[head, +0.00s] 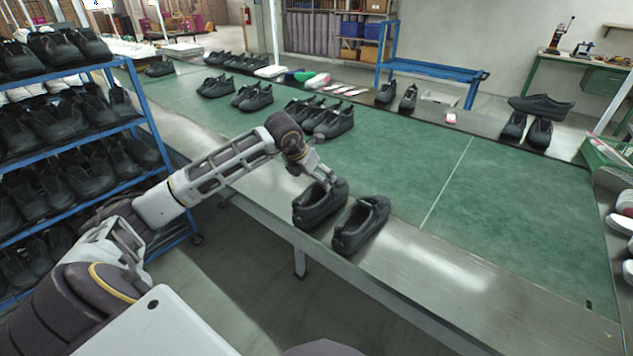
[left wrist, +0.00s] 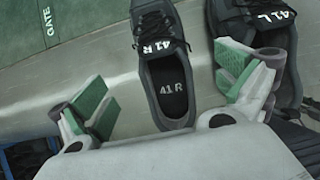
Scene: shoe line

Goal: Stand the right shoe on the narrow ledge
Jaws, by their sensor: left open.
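The right shoe (head: 318,206), black with "41 R" on its insole and tongue, stands upright on the grey metal ledge (head: 438,282) along the bench's near edge. The left shoe (head: 362,222) stands close beside it, to its right. In the left wrist view the right shoe (left wrist: 166,70) lies between my open fingers, and the left shoe (left wrist: 262,35), marked "41 L", is partly hidden behind the right-hand finger. My left gripper (head: 314,176) is just above the right shoe; its fingertips (left wrist: 168,90) have green pads. My right gripper is not in view.
The green bench top (head: 520,205) is clear to the right of the shoes. Several black shoes stand further back, with one lying across a pair (head: 540,104). A blue rack (head: 150,120) full of shoes stands to the left.

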